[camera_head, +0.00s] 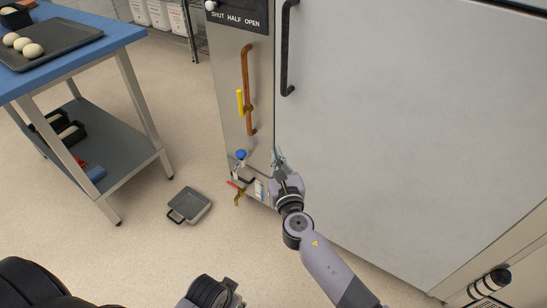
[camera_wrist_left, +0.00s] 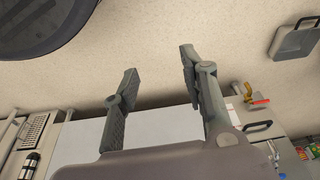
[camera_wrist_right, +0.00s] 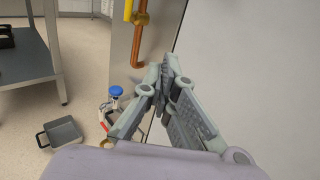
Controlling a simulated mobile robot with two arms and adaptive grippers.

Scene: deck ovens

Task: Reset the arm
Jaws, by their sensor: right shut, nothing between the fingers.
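My right gripper (camera_head: 279,158) is in front of the lower left edge of the large grey oven door (camera_head: 400,130). Its fingertips are together and empty, as the right wrist view (camera_wrist_right: 162,82) shows.
A copper pipe with a yellow handle (camera_head: 240,102), a blue knob (camera_head: 240,154) and a red-handled valve (camera_head: 236,186) are left of my right gripper. A grey pan (camera_head: 189,206) lies on the floor. A blue-topped table (camera_head: 110,32) bears a dark tray (camera_head: 62,48) with several pale balls.

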